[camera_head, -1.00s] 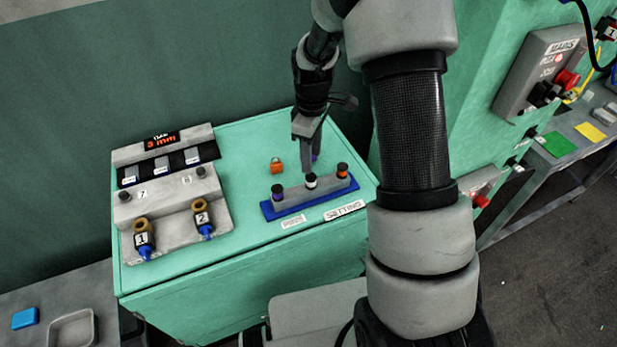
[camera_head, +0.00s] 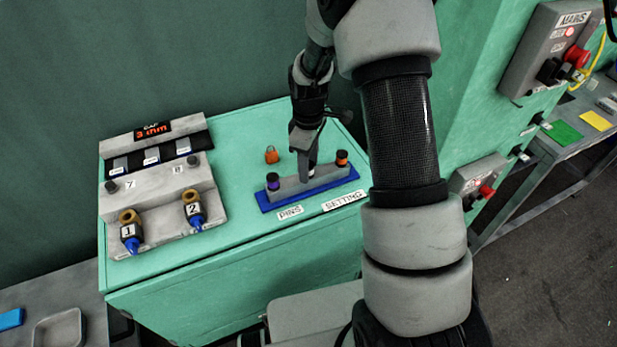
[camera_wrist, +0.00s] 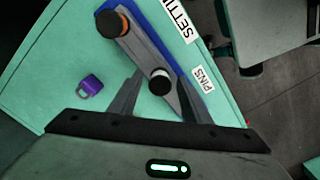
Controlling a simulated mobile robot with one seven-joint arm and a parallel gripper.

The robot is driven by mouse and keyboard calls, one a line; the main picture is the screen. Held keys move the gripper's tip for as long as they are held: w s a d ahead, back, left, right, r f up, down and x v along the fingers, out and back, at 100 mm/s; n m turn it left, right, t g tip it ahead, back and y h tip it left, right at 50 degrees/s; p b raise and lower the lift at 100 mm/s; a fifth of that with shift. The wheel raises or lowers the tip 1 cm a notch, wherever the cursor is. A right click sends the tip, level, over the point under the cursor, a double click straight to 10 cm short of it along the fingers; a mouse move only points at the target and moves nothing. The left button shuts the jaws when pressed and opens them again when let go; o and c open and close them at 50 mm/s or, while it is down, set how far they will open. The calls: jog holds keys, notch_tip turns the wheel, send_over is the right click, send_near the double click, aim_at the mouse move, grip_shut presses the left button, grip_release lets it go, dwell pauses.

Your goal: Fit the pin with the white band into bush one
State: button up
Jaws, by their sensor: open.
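The pin with the white band (camera_wrist: 160,81) stands upright in the middle of the grey pin block (camera_head: 292,188); in the wrist view its black cap and pale band show between my fingers. In the head view my gripper (camera_head: 309,168) hides most of it. My gripper is open, with one finger on each side of the pin; it also shows in the wrist view (camera_wrist: 158,92). I cannot tell whether the fingers touch the pin. Bush one (camera_head: 129,217), a brass ring above a "1" label and a blue tip, is on the front of the grey fixture at left.
Pins with a purple band (camera_head: 273,181) and an orange band (camera_head: 342,159) stand at the block's ends. An orange padlock (camera_head: 271,155) and a purple padlock (camera_wrist: 89,86) lie behind the block. Bush two (camera_head: 192,197) is right of bush one. Clear green top separates fixture and block.

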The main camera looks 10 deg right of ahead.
jog(key=shift+c, duration=0.5)
jog(key=c, duration=1)
jog(key=shift+r, duration=0.1)
jog(key=shift+r, duration=0.1)
jog(key=shift+r+p, duration=0.3)
jog(key=shift+r+p, duration=1.15)
jog(key=shift+r, duration=0.7)
grip_shut()
jog(key=shift+r+p, duration=1.25)
jog(key=shift+r, duration=0.75)
